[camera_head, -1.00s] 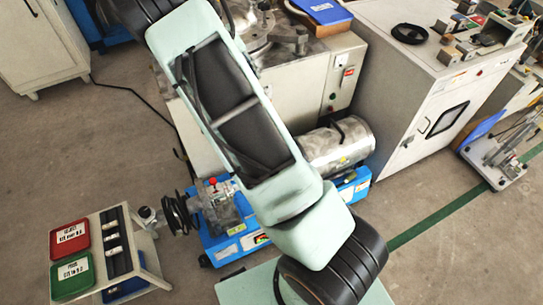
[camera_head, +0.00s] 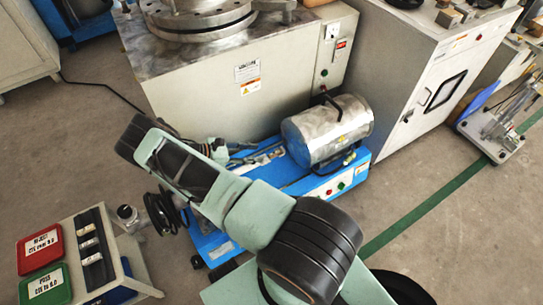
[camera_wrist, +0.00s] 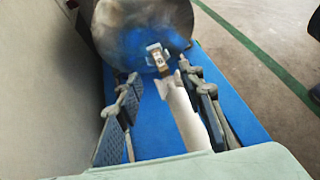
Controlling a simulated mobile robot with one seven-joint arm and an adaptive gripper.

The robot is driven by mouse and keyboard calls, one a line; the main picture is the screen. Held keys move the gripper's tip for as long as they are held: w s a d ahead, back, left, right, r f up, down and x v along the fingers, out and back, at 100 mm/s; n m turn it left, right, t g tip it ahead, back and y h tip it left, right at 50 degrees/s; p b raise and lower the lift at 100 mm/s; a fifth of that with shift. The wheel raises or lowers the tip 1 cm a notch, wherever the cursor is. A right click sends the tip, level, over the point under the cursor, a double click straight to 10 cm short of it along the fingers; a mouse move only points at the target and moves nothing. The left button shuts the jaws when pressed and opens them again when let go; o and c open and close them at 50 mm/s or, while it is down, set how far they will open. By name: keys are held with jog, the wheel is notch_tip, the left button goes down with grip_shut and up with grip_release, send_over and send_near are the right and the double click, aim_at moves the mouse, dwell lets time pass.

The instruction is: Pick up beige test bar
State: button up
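In the wrist view, a pale beige bar-like piece (camera_wrist: 184,112) lies lengthwise over the blue machine base (camera_wrist: 160,120); it looks like the beige test bar. My gripper (camera_wrist: 158,80) is open, with dark fingers at either side of this piece. The piece is closer to the right finger; I cannot tell whether they touch. Its near end shows beside the right finger pad. In the head view, my gripper (camera_head: 232,153) is small and partly hidden behind my arm, over the left part of the blue machine, and the bar cannot be made out there.
A metal drum (camera_head: 327,130) stands just ahead of my gripper on the blue machine. A grey cabinet (camera_head: 240,85) rises close behind. At lower left, a stand holds a red tray (camera_head: 40,248), a green tray (camera_head: 46,287) and a dark rack (camera_head: 92,250) with pale pieces.

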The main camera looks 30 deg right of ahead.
aim_at(273, 154)
jog(key=b+x, duration=0.1)
jog(key=x, duration=0.6)
jog(key=shift+f, duration=0.2)
grip_shut()
